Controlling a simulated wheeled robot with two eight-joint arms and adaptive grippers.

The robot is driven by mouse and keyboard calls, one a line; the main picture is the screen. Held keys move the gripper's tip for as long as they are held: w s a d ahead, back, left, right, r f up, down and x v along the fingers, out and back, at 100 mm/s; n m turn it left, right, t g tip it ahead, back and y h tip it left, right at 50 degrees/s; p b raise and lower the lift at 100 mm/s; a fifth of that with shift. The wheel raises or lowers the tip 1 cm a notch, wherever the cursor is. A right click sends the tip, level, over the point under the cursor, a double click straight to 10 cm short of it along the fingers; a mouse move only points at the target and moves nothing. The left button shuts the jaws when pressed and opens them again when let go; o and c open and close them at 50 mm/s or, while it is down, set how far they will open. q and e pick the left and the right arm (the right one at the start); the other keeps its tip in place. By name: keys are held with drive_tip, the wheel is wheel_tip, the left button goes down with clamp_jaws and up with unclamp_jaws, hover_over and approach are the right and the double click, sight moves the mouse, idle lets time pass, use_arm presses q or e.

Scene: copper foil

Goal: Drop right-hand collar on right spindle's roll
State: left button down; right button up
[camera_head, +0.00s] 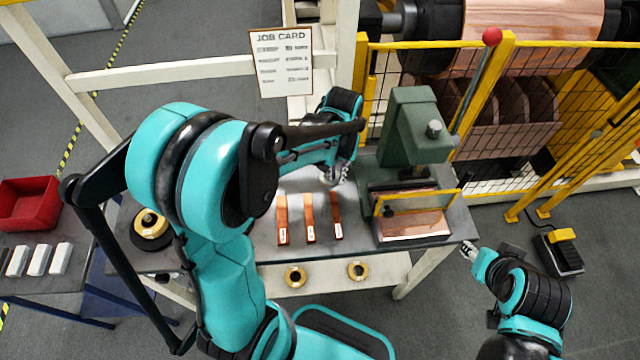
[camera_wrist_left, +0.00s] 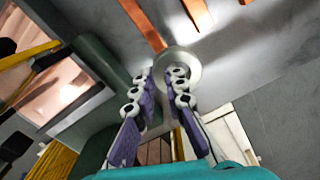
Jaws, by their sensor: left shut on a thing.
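The right-hand collar (camera_head: 357,270), a small brass ring with a dark centre, lies on the pale ledge at the bench's front. A matching ring (camera_head: 295,276) lies to its left. My left gripper (camera_head: 335,176) is beyond the copper strips, left of the green press. In the left wrist view its purple-padded fingers (camera_wrist_left: 160,95) are shut on a pale grey round piece (camera_wrist_left: 182,66), partly hidden by them. A gold-topped dark round stand (camera_head: 150,225) is at the bench's left end. I cannot identify the right spindle. My right gripper (camera_head: 468,250) is off the bench's right corner, too small to judge.
Three tagged copper strips (camera_head: 309,215) lie mid-bench. A red bin (camera_head: 28,203) and pale blocks (camera_head: 40,260) are at left. A yellow-framed fence (camera_head: 540,115) stands behind.

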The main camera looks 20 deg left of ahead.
use_arm(q)
drive_tip(key=b, duration=0.1)
hover_over(321, 188)
wheel_tip(321, 188, down, 3)
drive_tip(key=shift+f, duration=0.1)
wheel_tip(321, 188, down, 4)
drive_tip(key=shift+b, duration=0.85)
drive_tip(key=c, duration=1.9)
unclamp_jaws()
drive_tip(key=shift+f, duration=0.1)
drive_tip(key=shift+o, duration=0.2)
